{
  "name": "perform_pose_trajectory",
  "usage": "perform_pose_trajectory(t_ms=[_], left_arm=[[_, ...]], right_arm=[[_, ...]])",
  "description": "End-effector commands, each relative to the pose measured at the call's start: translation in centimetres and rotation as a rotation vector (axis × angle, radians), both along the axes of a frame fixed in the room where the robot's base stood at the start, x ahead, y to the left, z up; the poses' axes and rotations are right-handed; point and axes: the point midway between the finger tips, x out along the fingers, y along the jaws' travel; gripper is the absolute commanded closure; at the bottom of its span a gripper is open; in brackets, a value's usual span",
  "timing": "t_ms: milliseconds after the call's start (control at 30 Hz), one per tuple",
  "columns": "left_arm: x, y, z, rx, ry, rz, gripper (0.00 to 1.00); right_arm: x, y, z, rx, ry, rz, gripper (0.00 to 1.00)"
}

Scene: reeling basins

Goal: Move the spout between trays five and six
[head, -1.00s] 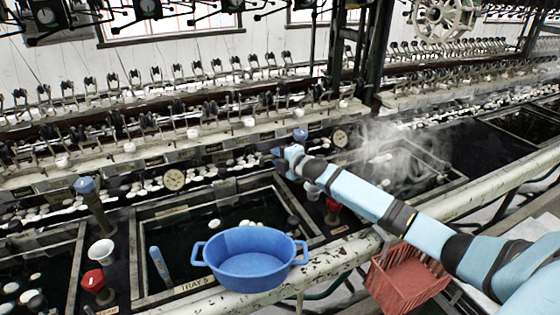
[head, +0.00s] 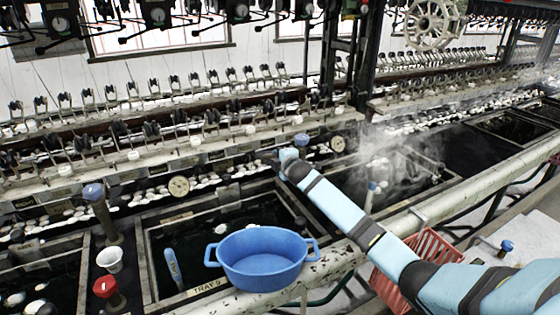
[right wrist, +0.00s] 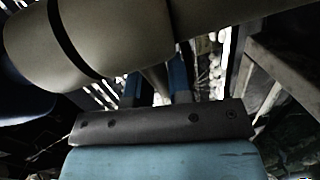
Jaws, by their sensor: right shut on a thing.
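The spout between trays five and six is mostly covered by my right arm. Its blue cap (head: 301,139) shows just behind my right gripper (head: 287,157). In the right wrist view, the blue fingers of my right gripper (right wrist: 155,88) reach up behind a thick grey-beige pipe (right wrist: 110,30) with a black ring, apparently the spout. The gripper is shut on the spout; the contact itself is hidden. Tray five (head: 205,287), labelled, lies left of the arm. Tray six (head: 437,186) lies right of it, under steam. My left gripper is not in view.
A blue basin (head: 262,262) sits at tray five's front edge. Another blue-capped post (head: 93,192), a white cup (head: 110,259) and a red knob (head: 105,287) stand left of tray five. A red basket (head: 425,250) is under my arm. Reeling frames line the back.

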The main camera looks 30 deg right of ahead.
Motion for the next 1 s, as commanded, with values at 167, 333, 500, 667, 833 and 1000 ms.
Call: perform_pose_trajectory(t_ms=[167, 333, 500, 667, 833, 1000], left_arm=[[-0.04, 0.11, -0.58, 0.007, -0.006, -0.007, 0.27], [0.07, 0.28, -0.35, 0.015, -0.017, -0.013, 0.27], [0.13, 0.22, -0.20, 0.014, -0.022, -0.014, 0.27], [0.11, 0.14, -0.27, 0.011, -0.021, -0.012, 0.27], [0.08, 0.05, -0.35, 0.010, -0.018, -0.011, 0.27], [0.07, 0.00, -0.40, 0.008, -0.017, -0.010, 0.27]], right_arm=[[0.58, -0.33, -0.27, 0.002, 0.001, -0.094, 1.00], [0.84, -0.65, -0.22, 0.001, 0.001, -0.149, 1.00], [0.96, -0.75, -0.13, 0.001, 0.002, -0.173, 1.00], [0.98, -0.83, -0.08, 0.000, 0.001, -0.178, 1.00], [0.97, -0.83, -0.07, 0.000, 0.001, -0.178, 1.00], [0.97, -0.83, -0.07, 0.000, 0.001, -0.177, 0.60]])
